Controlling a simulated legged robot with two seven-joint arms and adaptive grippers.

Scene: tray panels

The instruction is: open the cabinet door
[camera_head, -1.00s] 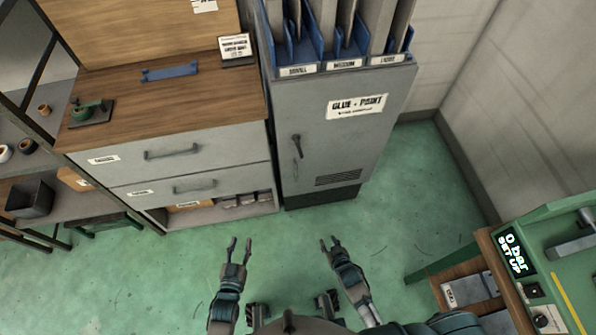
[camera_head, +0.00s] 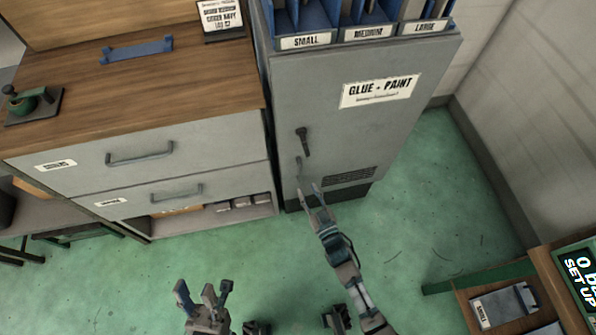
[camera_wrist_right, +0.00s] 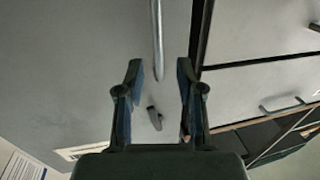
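The grey cabinet door (camera_head: 345,125) carries a "GLUE + PAINT" label and is shut. Its dark handle (camera_head: 303,142) is near the door's left edge; a thin grey bar (camera_head: 299,168) shows just below it. My right gripper (camera_head: 311,190) reaches toward the lower left of the door, below the handle, with its fingers apart. In the right wrist view the open fingers (camera_wrist_right: 160,75) face the door (camera_wrist_right: 60,60), and a grey bar (camera_wrist_right: 157,40) and a small dark piece (camera_wrist_right: 154,118) show between them. My left gripper (camera_head: 204,290) is open and empty, low over the floor.
A drawer unit (camera_head: 200,150) with a wooden top stands left of the cabinet. Blue dividers (camera_head: 340,15) sit on top of the cabinet. The green floor (camera_head: 430,220) before the cabinet is mostly clear.

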